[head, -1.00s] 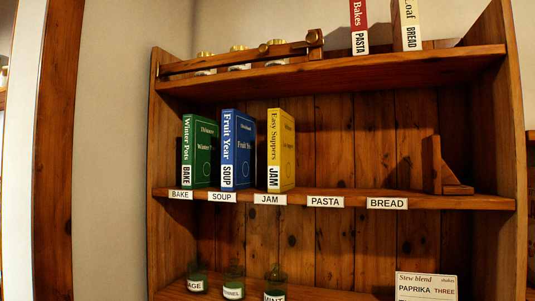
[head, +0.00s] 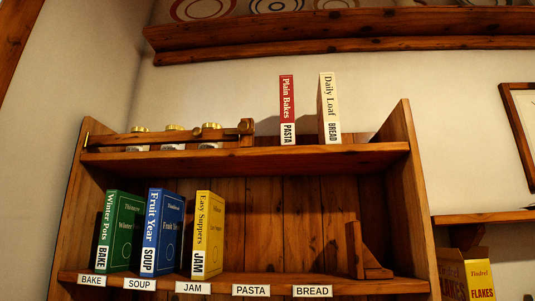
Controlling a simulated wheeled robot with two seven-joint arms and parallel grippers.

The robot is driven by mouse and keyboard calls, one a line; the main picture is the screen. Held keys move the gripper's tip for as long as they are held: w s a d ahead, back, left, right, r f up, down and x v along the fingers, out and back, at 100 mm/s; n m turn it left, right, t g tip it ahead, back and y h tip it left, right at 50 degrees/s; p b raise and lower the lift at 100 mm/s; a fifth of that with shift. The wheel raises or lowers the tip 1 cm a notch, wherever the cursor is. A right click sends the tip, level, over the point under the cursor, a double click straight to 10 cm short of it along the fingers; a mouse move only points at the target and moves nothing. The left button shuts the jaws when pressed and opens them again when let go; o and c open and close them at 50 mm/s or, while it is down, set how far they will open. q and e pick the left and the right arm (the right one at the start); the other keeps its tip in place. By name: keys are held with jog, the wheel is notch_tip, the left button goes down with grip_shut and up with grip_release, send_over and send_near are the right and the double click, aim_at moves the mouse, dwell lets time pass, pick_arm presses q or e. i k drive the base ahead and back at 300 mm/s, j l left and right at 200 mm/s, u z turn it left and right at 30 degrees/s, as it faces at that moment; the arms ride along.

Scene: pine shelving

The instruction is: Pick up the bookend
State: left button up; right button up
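The wooden bookend (head: 362,252) stands at the right end of the middle shelf (head: 400,285), near the right side panel. It is an upright board with a small foot and a brace. Nothing touches it that I can see. Neither of my grippers shows in the head view.
Green (head: 119,232), blue (head: 163,232) and yellow (head: 208,235) books stand at the left of that shelf. The shelf is clear from the yellow book to the bookend. Red (head: 287,110) and cream (head: 329,108) books stand on the top shelf. A yellow box (head: 467,275) sits at right.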

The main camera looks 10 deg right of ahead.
aim_at(362, 265)
jog(key=j+z, duration=0.15)
jog(key=z, duration=0.2)
jog(key=j+z, duration=0.1)
jog(key=z, duration=0.2)
jog(key=j+z, duration=0.15)
jog(key=z, duration=0.2)
jog(key=i+l+u, duration=0.1)
jog(key=l+u, duration=0.15)
jog(key=l, duration=0.65)
jog(key=l+u, duration=0.25)
jog(key=l, duration=0.65)
jog(key=i, duration=0.05)
